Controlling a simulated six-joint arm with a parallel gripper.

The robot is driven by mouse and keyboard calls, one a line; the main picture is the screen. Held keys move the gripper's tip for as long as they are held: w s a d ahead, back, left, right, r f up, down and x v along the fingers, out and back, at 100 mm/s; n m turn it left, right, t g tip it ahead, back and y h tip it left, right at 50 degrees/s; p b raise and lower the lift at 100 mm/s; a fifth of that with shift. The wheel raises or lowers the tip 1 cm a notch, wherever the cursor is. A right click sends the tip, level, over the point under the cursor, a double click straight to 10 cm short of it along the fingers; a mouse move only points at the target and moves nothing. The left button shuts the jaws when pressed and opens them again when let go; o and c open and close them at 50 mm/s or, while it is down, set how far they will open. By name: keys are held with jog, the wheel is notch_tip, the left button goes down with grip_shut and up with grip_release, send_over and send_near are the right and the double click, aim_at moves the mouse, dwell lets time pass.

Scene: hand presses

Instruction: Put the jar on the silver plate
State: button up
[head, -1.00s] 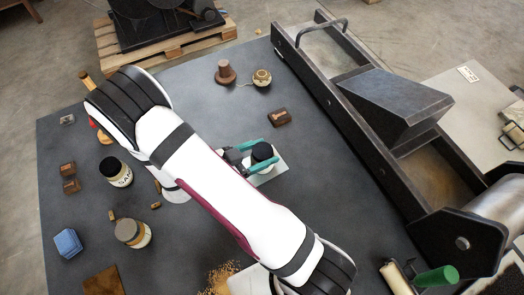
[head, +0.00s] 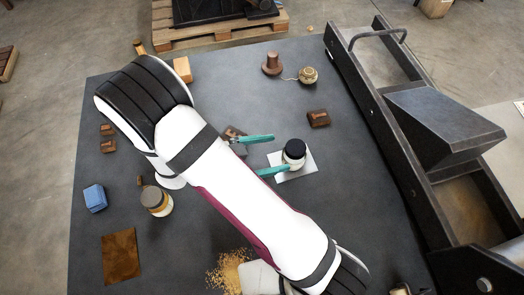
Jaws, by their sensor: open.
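The jar (head: 294,153), white with a black lid, stands upright on the silver plate (head: 308,165), a pale square on the dark table. My gripper (head: 281,153) is open, with its two teal fingers spread wide. The fingertips are just left of the jar, one on its upper-left side and one at its lower-left side. A gap shows between the upper finger and the jar; whether the lower finger touches it I cannot tell. My arm hides part of the table to the left.
Another jar (head: 157,201), a blue box (head: 95,198) and a brown sheet (head: 122,256) lie left of my arm. A brown block (head: 318,118) and a round tin (head: 308,75) are behind the plate. A large metal press (head: 430,130) borders the right side.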

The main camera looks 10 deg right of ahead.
jog(key=w+a+r+n+t+y, duration=0.1)
jog(key=w+a+r+t+y, duration=0.5)
jog(key=w+a+y, duration=0.5)
jog(key=s+a+r+n+y, duration=0.2)
jog(key=a+r+n+y, duration=0.2)
jog(key=r+n+y, duration=0.3)
jog(key=s+d+n+g+h, duration=0.1)
jog(key=s+d+g, duration=0.3)
jog(key=s, duration=0.8)
jog(key=s+d+n+g+h, duration=0.1)
jog(key=s+d+g+h, duration=0.1)
jog(key=s+d+g, duration=0.2)
jog(key=s+d, duration=0.3)
jog(key=s, duration=0.5)
jog(key=shift+s+d+r+n, duration=0.15)
jog(key=shift+s+r+n, duration=0.15)
jog(key=shift+r, duration=0.05)
